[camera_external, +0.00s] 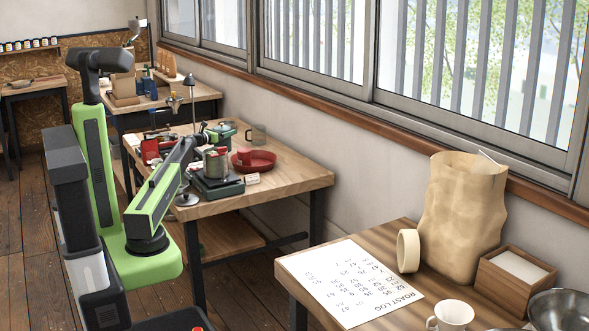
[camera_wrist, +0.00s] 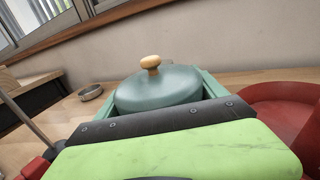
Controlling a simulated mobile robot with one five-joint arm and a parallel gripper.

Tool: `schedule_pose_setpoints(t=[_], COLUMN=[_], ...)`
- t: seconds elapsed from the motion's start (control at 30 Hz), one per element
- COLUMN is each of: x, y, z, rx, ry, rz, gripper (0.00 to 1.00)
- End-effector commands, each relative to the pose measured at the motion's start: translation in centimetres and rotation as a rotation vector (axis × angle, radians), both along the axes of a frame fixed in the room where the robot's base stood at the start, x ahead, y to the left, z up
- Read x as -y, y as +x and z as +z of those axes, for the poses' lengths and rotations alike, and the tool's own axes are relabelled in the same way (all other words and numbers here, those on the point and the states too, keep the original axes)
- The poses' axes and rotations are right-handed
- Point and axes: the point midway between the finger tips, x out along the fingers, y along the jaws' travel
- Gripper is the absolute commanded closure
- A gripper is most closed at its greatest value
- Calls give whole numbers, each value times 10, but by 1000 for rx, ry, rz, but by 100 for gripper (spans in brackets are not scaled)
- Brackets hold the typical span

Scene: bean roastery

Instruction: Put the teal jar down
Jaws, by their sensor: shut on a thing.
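The teal jar (camera_wrist: 158,88) fills the middle of the wrist view, a round teal lid with a light wooden knob on top. It looks upright, and its lower body is hidden behind my gripper's black and green front. In the external view the teal jar (camera_external: 226,131) is small, at the far side of the wooden workbench (camera_external: 300,176). My gripper (camera_external: 212,136) is at the jar and shut on it. I cannot tell whether the jar's base touches the bench top.
A red dish (camera_external: 262,163) lies close on the right. A grey mug (camera_external: 257,134) stands behind. A scale (camera_external: 217,187) bearing a green can (camera_external: 216,164) stands in front. A small metal dish (camera_wrist: 91,92) lies to the left. The bench's right end is clear.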

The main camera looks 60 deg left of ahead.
Motion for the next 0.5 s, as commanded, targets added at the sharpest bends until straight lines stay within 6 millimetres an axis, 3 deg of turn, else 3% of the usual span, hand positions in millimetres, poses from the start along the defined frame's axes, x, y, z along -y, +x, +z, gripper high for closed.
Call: schedule_pose_setpoints(t=[0.03,0.17,0.5], x=[0,0,0], y=[0,0,0], z=[-16,-36,-34], rx=[0,0,0], ry=[-1,-1,-1], rz=[0,0,0], gripper=[92,92,92])
